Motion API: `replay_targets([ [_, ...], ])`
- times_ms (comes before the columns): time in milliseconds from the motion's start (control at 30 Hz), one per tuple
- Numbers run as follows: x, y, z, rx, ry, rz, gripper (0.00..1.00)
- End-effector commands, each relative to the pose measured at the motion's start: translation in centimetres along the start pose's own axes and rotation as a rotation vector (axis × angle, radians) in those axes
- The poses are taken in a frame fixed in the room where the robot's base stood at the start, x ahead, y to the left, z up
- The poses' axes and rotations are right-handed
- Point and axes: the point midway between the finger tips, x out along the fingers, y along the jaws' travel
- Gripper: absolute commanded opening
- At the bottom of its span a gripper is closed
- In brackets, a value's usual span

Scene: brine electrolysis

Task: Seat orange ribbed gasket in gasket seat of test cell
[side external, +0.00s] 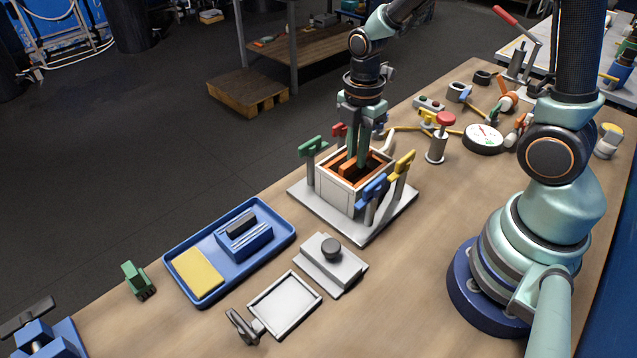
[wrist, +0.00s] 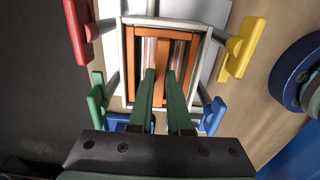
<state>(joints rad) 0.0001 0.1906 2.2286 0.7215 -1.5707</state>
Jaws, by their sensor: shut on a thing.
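The test cell (side external: 335,195) is a pale open-topped box on a grey base plate (side external: 375,232); its rim also shows in the wrist view (wrist: 126,62). The orange ribbed gasket (side external: 376,163) lies within the cell's opening. In the wrist view the gasket (wrist: 187,60) is a rectangular frame with a middle rib, roughly square to the walls. My gripper (side external: 357,160) points down into the opening, and its green fingers (wrist: 162,76) are shut on the middle rib. I cannot tell whether the gasket rests fully on the seat, which is hidden below.
Green (side external: 313,147), red (side external: 338,130), blue (side external: 372,187) and yellow (side external: 404,165) clamp handles stand close around the cell. A knobbed plate (side external: 330,268), a white tray (side external: 285,305) and a blue tray (side external: 262,208) lie in front. A red-topped plunger (side external: 440,140) and gauge (side external: 484,138) stand to the right.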

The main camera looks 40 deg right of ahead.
Motion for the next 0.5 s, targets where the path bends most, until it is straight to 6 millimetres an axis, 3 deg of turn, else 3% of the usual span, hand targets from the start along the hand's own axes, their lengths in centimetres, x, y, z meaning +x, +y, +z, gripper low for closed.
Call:
replay_targets([
  [33,0.09,-0.02,0.0,0.0,0.0,-0.001,0.24],
  [100,0.06,-0.01,0.0,0.0,0.0,0.0,0.46],
  [500,-0.44,0.01,0.0,0.0,0.0,0.001,0.46],
])
